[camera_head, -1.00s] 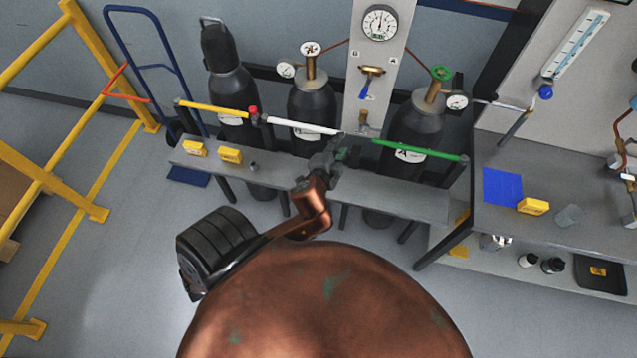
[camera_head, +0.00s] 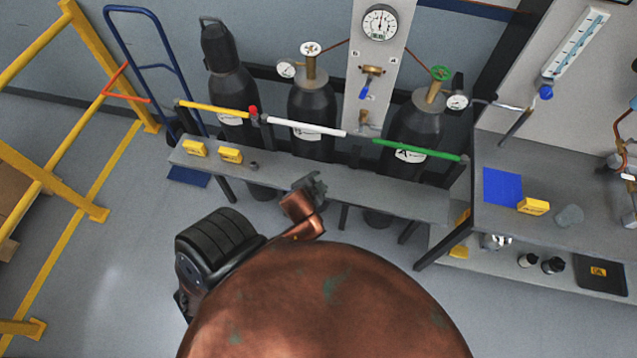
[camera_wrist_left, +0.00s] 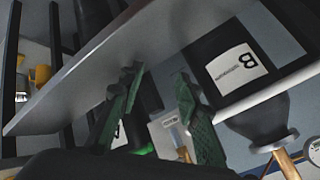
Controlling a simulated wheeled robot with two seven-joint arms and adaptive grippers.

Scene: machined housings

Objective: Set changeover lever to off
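The changeover lever (camera_head: 365,90) has a blue handle on a brass valve body (camera_head: 371,71). It is mounted on the pale upright panel (camera_head: 381,50) below a round gauge. Its blue handle hangs down, slightly to the left. My left gripper (camera_head: 316,185) is at the front edge of the grey bench, well below and in front of the lever, and touches nothing I can make out. In the left wrist view its two green fingers (camera_wrist_left: 158,100) stand wide apart with nothing between them. My right gripper is in neither view.
Black gas cylinders (camera_head: 312,105) stand behind the bench (camera_head: 385,192). Yellow, white (camera_head: 305,127) and green (camera_head: 420,150) bars run across in front of them. A labelled cylinder (camera_wrist_left: 232,65) and the bench edge (camera_wrist_left: 80,75) fill much of the wrist view.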

